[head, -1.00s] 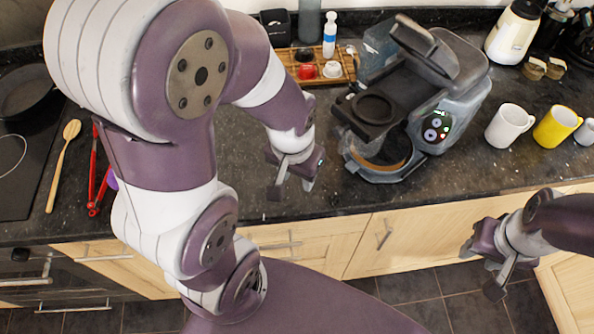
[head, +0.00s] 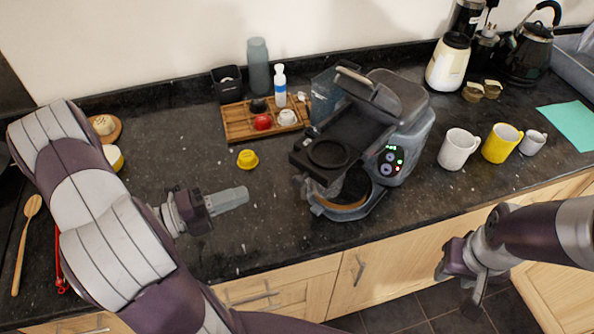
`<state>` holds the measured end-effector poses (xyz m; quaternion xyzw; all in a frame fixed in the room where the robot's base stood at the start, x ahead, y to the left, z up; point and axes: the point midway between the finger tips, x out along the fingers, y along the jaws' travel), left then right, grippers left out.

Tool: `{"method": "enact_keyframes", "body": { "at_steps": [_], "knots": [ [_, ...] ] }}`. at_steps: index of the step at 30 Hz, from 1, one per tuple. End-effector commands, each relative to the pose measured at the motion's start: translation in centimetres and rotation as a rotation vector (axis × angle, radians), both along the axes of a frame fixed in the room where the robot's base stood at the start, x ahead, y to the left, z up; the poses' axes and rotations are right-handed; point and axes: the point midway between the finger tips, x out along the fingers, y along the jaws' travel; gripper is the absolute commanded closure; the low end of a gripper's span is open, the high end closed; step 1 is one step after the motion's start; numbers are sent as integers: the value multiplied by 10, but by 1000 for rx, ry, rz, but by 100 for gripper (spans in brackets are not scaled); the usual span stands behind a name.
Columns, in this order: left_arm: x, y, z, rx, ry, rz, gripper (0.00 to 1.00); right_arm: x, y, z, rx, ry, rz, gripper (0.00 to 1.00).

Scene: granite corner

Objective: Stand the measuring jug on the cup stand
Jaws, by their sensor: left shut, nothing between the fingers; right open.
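The coffee machine (head: 405,115) stands on the dark counter with its top part raised. At its front low down is a round ring-shaped stand (head: 345,208) with a brown inside, which looks like the cup stand; nothing clearly stands on it. I cannot surely pick out a measuring jug; a small pale grey cup (head: 533,142), right of the yellow mug, is one candidate. My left gripper (head: 242,196) is shut and empty over the counter, left of the machine, pointing right. My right gripper (head: 457,286) is open and empty in front of the counter edge.
A white mug (head: 457,150) and a yellow mug (head: 500,143) stand right of the machine. A wooden tray (head: 240,122) with small caps and a bottle lies behind. A yellow cap (head: 247,159) sits near my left gripper. A blender (head: 449,63) and kettle (head: 528,52) stand at the back.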

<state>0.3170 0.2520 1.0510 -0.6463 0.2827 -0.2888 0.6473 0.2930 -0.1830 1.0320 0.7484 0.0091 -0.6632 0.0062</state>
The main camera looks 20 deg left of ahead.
Motion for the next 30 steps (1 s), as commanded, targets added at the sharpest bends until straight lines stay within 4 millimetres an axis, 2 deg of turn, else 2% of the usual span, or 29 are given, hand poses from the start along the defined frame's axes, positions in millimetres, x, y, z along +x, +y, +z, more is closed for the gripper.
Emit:
{"method": "enact_keyframes", "body": {
  "at_steps": [18, 24, 30],
  "knots": [
    [78, -89, 3, 3, 8, -6, 100, 0, 0, 37, 0, 0, 0, 57],
    [90, -99, 1, 2, 5, -1, 100, 0, 0, 41, 0, 0, 0, 57],
    [91, -101, 0, 3, 6, 0, 100, 0, 0, 41, 0, 0, 0, 57]
  ]
}}
